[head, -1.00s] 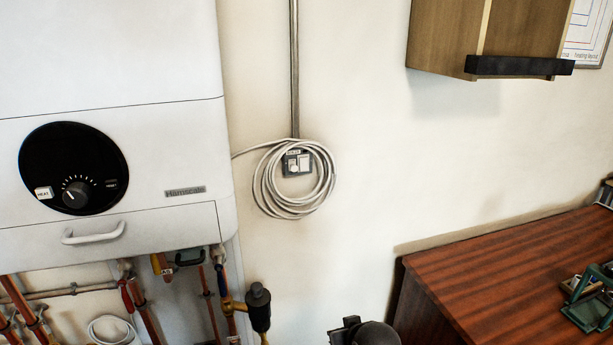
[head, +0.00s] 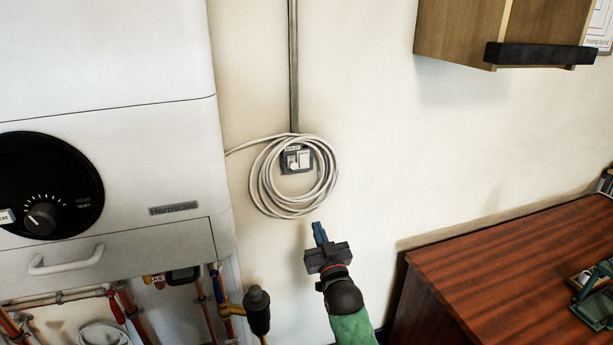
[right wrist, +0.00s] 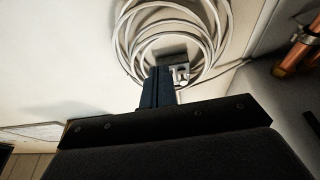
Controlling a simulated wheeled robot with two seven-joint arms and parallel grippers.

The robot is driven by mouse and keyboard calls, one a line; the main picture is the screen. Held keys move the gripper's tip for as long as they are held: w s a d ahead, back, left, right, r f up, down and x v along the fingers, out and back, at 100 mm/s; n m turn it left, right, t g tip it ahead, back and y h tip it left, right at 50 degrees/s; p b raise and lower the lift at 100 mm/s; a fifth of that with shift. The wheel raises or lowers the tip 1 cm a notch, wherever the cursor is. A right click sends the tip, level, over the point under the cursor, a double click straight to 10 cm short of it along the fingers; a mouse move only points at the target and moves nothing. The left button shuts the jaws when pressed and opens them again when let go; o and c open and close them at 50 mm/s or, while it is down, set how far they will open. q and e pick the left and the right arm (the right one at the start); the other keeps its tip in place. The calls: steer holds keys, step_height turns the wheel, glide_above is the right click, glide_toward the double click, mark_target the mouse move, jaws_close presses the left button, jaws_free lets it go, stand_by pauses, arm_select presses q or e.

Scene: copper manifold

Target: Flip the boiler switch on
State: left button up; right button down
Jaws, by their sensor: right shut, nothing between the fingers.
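The boiler switch (head: 297,159) is a small grey wall box with white parts and a label on top, at the lower end of a vertical conduit. A coil of pale cable (head: 264,190) hangs around it. My right gripper (head: 319,232) is shut and empty, below the coil and apart from the switch in the head view. In the right wrist view, its blue-black fingers (right wrist: 158,88) point toward the switch (right wrist: 181,72) and hide part of it. The switch's on or off position is too small to tell. My left gripper is not in view.
The white boiler (head: 130,140) with its black dial panel fills the left, with copper pipes (head: 205,310) below. A wooden wall cabinet (head: 455,35) hangs at upper right. A brown wooden worktop (head: 500,260) is at lower right. The wall around the coil is clear.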

mark_target(303, 165)
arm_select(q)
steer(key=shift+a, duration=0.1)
arm_select(e)
step_height(303, 165, up, 6)
steer(key=s+t+y, duration=0.1)
steer(key=s+t, duration=0.1)
steer(key=t, duration=0.2)
steer(key=shift+s+d+f+y, duration=0.2)
steer(key=shift+s+d+y, duration=0.05)
steer(key=shift+s+y, duration=0.15)
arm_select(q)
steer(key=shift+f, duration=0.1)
arm_select(e)
steer(key=shift+w+r, duration=0.1)
